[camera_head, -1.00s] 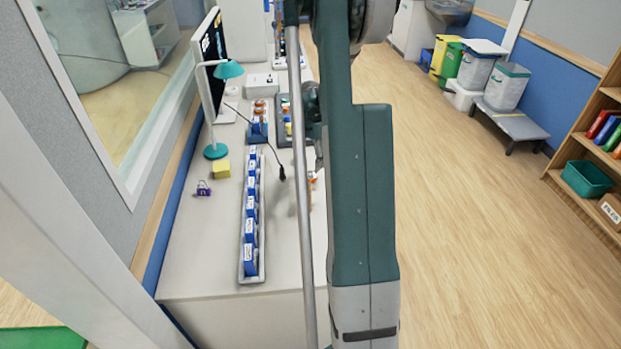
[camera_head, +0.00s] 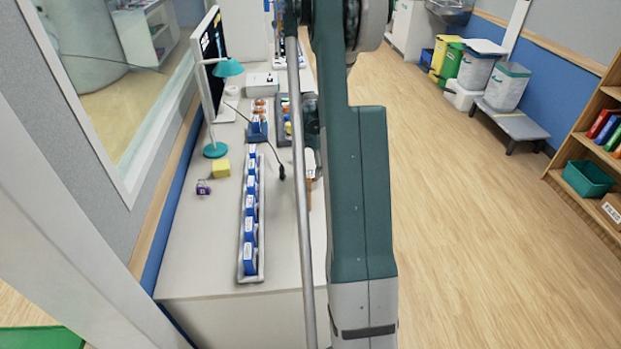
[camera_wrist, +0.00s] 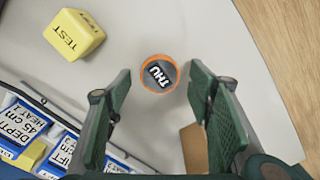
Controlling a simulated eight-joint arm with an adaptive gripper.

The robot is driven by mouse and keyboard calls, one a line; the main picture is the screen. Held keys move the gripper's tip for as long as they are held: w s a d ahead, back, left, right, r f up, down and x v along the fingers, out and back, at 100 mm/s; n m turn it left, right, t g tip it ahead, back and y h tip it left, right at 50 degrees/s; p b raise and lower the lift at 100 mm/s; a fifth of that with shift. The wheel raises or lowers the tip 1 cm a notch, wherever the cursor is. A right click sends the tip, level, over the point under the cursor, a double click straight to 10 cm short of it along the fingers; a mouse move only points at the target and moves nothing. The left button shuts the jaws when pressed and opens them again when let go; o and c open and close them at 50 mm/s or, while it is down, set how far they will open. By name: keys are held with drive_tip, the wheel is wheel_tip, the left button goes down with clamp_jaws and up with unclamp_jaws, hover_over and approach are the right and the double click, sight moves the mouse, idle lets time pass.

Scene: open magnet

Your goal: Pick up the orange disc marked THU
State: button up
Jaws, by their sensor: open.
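The orange disc marked THU (camera_wrist: 159,73) shows in the wrist view, with an orange rim and a dark face. It lies on the pale table top. My gripper (camera_wrist: 160,84) is open, with one green finger on each side of the disc in the picture. Nothing is held between the fingers. I cannot tell from this view how far the fingertips are above the disc. In the head view my arm hides most of the gripper and I cannot make out the disc clearly.
A yellow TEST cube (camera_wrist: 75,34) stands to the upper left of the disc. Blue-and-white labelled blocks (camera_wrist: 22,125) fill a long tray (camera_head: 262,240) at left. A brown block (camera_wrist: 194,149) lies near the right finger. The table edge curves at right.

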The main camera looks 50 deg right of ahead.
drive_tip(key=shift+f, duration=1)
drive_tip(key=c, duration=1)
